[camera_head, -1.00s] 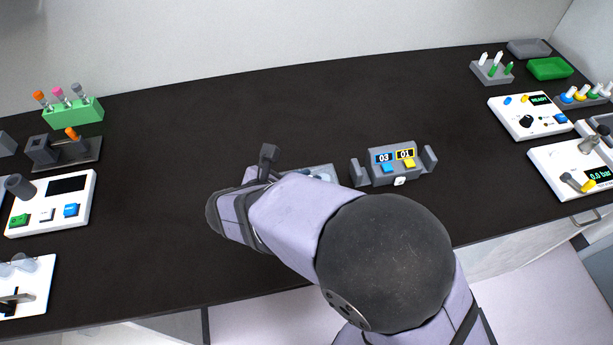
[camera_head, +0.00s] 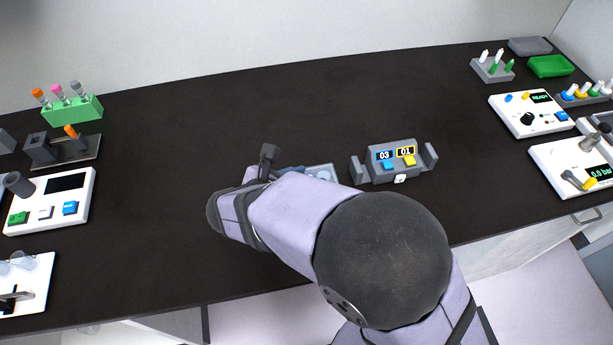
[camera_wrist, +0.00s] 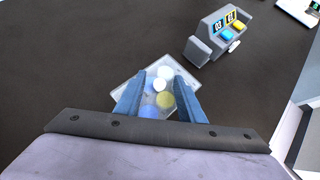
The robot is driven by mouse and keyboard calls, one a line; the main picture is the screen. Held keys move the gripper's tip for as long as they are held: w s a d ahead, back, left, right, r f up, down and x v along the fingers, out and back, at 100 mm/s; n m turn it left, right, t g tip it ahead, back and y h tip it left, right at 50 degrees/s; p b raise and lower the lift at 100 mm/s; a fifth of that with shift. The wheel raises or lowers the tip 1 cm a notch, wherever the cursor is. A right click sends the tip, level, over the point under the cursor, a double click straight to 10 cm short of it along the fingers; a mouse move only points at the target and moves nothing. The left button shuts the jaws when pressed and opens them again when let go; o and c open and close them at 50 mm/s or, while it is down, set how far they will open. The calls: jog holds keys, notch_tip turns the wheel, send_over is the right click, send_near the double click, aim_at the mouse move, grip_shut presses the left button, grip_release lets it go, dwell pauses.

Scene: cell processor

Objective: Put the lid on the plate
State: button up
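A pale plate with round white, yellow and blue spots (camera_wrist: 165,99) lies on the dark bench in the wrist view. In the head view its right part (camera_head: 324,172) shows beside my wrist, and my arm hides the rest. My gripper (camera_wrist: 161,78) has two blue fingers spread apart over the plate, one to each side of its middle. A small bright white disc (camera_wrist: 159,84) shows between the fingers. I cannot make out a separate clear lid, nor whether the fingers touch anything.
A grey device with displays 03 and 01 (camera_head: 397,162) stands just right of the plate. A green tube rack (camera_head: 72,109) and white panels stand at the left. More panels, a vial rack (camera_head: 492,69) and a green tray (camera_head: 550,67) stand at the right. The bench behind is clear.

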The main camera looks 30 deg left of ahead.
jog(key=shift+s+r, duration=0.1)
jog(key=shift+b+v, duration=0.6)
jog(key=shift+v, duration=2.95)
